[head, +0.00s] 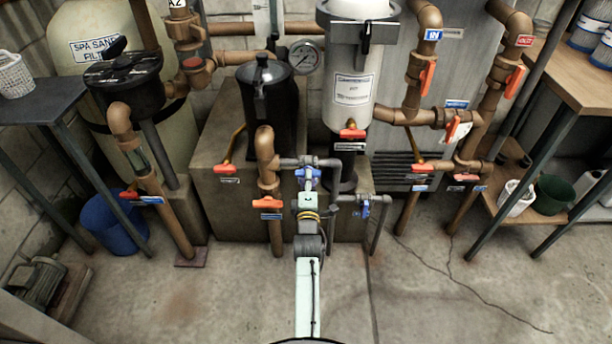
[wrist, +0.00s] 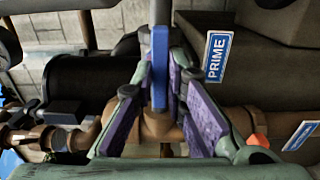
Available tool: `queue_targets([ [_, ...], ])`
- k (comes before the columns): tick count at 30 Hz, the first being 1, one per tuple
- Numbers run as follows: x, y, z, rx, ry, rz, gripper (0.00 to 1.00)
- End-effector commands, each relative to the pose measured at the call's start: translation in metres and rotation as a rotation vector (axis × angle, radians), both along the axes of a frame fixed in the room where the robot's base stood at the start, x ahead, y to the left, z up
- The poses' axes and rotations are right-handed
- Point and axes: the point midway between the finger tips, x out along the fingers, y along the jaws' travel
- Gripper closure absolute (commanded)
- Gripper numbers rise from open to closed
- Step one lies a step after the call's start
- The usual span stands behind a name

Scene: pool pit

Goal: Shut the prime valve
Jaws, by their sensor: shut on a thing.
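The prime valve's blue lever (wrist: 160,62) points up the wrist view, in line with the grey pipe, between my gripper's purple-padded fingers. A blue PRIME tag (wrist: 217,58) hangs just right of it. My gripper (wrist: 159,82) is shut on this lever. In the head view my gripper (head: 308,188) is at the blue valve on the thin grey pipework, in front of the black pump-like canister (head: 264,95). The fingers hide part of the lever and most of the valve body.
A second blue-handled valve (head: 364,208) sits close by on the right. An orange-handled valve (head: 267,203) is on the copper pipe just left of my gripper. A white filter canister (head: 347,90) stands behind. The floor in front is mostly clear.

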Motion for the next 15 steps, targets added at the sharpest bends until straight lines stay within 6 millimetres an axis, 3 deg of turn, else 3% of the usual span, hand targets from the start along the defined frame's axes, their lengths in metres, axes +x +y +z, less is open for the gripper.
queue_targets([
  [11, -0.0001, 0.0000, -0.0001, 0.002, 0.000, 0.000, 1.00],
  [15, -0.0001, 0.0001, -0.0009, 0.097, -0.001, 0.000, 1.00],
])
